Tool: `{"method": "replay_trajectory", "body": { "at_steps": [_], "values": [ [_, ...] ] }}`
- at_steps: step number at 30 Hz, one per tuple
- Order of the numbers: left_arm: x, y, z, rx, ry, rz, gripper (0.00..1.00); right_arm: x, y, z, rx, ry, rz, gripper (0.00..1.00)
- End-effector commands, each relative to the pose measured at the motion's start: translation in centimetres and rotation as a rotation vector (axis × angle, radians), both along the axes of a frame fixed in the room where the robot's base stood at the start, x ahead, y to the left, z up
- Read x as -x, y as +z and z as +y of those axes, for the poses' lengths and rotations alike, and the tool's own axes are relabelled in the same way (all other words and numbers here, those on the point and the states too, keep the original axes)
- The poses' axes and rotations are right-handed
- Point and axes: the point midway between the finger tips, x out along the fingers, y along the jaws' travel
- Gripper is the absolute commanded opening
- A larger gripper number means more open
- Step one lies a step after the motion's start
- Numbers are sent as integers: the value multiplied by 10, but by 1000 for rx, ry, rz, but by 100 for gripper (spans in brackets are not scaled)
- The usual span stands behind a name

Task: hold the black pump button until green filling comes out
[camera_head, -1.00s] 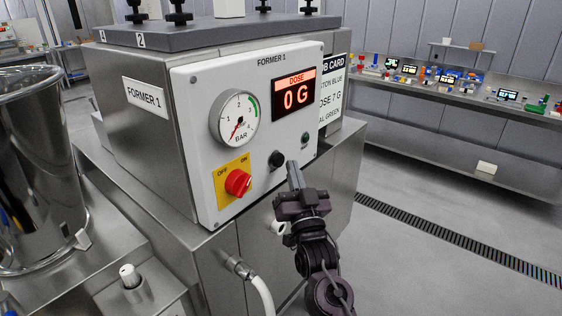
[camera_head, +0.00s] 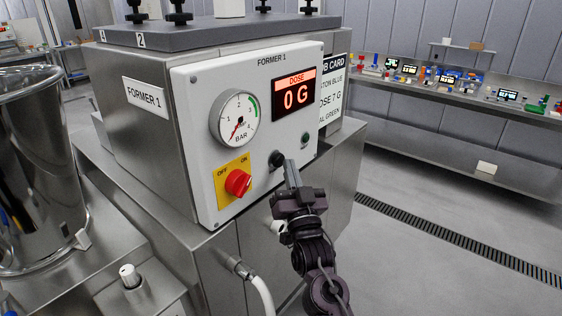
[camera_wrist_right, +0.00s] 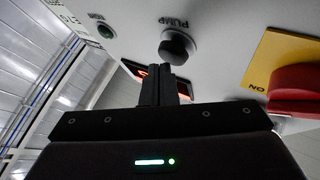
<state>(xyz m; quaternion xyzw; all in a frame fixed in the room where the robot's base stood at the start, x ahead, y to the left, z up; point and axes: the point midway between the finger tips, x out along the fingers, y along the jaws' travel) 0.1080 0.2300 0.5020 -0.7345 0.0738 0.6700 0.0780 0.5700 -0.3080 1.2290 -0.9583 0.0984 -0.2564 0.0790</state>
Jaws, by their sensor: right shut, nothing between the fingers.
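The black pump button (camera_head: 276,159) sits low on the white panel of the FORMER 1 machine, and in the right wrist view the black button (camera_wrist_right: 177,47) is below the word PUMP. My right gripper (camera_head: 289,163) is shut and empty. Its fingertips are right by the button and slightly overlap its right edge in the head view. In the right wrist view the shut fingers (camera_wrist_right: 161,72) point at the button's lower edge; I cannot tell whether they touch it. The dose display (camera_head: 295,95) reads 0 G. No green filling shows. My left gripper is not in view.
A red OFF/ON knob (camera_head: 238,182) on a yellow plate is left of the button. A green indicator (camera_head: 305,139) is to its right. A pressure gauge (camera_head: 235,118) sits above. A job card (camera_head: 332,98) and a steel hopper (camera_head: 40,160) flank the machine.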

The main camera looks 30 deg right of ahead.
Motion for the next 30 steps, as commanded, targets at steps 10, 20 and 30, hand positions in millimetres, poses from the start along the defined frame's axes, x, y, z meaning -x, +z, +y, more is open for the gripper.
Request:
{"method": "replay_trajectory", "body": {
  "at_steps": [10,20,30],
  "values": [
    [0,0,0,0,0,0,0,-2,0,1,0,0,-1,0],
    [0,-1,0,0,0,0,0,-6,0,2,-1,0,0,0],
    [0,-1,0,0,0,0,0,-8,0,3,0,0,1,0]
  ]
}}
